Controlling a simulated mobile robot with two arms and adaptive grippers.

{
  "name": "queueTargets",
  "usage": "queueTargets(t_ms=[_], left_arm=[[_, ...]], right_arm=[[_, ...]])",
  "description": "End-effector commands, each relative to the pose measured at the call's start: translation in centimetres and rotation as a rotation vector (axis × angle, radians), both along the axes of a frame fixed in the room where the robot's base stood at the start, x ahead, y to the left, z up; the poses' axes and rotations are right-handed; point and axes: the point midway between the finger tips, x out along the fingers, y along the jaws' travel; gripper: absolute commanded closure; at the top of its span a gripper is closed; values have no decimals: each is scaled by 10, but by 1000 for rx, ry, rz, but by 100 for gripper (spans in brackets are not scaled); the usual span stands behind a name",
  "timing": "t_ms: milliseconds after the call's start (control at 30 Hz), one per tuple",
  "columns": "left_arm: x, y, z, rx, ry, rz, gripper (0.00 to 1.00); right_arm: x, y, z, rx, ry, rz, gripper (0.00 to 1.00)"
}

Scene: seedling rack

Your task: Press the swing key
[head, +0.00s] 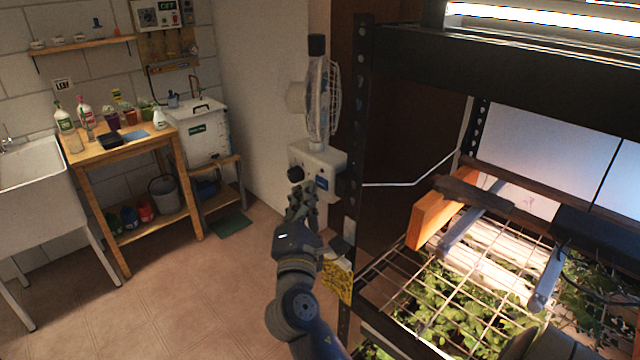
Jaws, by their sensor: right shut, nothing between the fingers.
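A white fan (318,100) with a wire guard stands at the edge of the rack, seen from the side. Its white control box (318,159) carries a black knob (295,174) and a small blue key (321,183), which looks like the swing key; its lettering is too small to read. My right gripper (301,196) is shut and empty, pointing up just below the knob and to the left of the blue key. I cannot tell whether its tips touch the box. My left gripper is not in view.
The dark rack post (356,130) rises right beside the box. A yellow tag (338,281) hangs below it. Wire mesh over green seedlings (460,310) fills the lower right. A wooden bench (125,150) and sink stand left; the floor between is clear.

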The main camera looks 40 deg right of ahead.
Motion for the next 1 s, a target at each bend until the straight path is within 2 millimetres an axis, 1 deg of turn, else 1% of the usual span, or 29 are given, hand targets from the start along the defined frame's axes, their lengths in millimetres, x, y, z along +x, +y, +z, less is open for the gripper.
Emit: queueTargets(t_ms=[600,733,1000], left_arm=[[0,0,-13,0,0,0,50],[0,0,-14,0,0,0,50],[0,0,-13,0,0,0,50]], right_arm=[[-4,55,-1,1,0,1,100],[-5,59,0,1,0,1,100],[-5,60,0,0,0,0,100]])
